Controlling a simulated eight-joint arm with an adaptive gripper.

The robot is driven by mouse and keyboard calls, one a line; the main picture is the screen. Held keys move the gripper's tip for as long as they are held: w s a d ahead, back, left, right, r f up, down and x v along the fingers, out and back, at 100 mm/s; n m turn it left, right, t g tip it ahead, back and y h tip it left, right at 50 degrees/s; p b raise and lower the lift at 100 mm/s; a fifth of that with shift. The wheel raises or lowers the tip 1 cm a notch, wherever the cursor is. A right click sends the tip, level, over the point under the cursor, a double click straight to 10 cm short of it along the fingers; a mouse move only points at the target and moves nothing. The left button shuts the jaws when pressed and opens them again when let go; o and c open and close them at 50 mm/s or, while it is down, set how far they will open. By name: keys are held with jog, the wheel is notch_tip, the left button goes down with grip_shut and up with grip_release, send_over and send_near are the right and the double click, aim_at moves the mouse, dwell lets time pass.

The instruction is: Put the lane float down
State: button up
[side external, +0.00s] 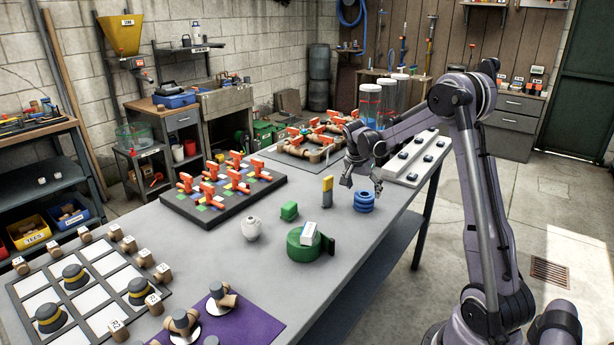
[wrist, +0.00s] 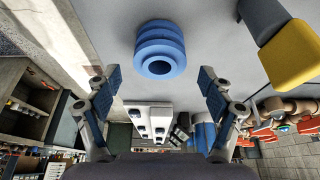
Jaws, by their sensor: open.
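The lane float (side external: 364,203) is a blue, ribbed ring standing upright on the grey table near its right edge. In the wrist view the float (wrist: 160,37) sits at the top middle, with its round hole facing me. My gripper (side external: 362,185) is just above the float in the side view, its fingers spread wide. In the wrist view the gripper (wrist: 159,82) is open, with one finger on each side and nothing between the tips. The float is clear of both fingers there.
A yellow-and-grey block (side external: 327,191) stands close to the left of the float. A green block (side external: 289,211) and a green round holder (side external: 303,244) are nearer the camera. A white stepped rack (side external: 412,158) is behind on the right. Bare table (side external: 390,222) lies by the edge.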

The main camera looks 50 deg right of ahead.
jog(key=v, duration=0.8)
jog(key=s+a+r+n+t+y, duration=0.15)
jog(key=a+n, duration=0.25)
jog(key=a, duration=0.5)
jog(key=s+a+r+n+t, duration=0.15)
jog(key=a+n, duration=0.25)
jog(key=a, duration=0.5)
jog(key=s+a+f+n+t+y, duration=0.1)
jog(key=s+a+n+t, duration=0.1)
jog(key=a+n, duration=0.3)
jog(key=s+a+f+n+t+y, duration=0.1)
jog(key=s+a+n, duration=0.4)
jog(key=a, duration=0.6)
jog(key=shift+s+f+t+y, duration=0.15)
jog(key=shift+f+t+y, duration=0.2)
jog(key=shift+t+y, duration=0.25)
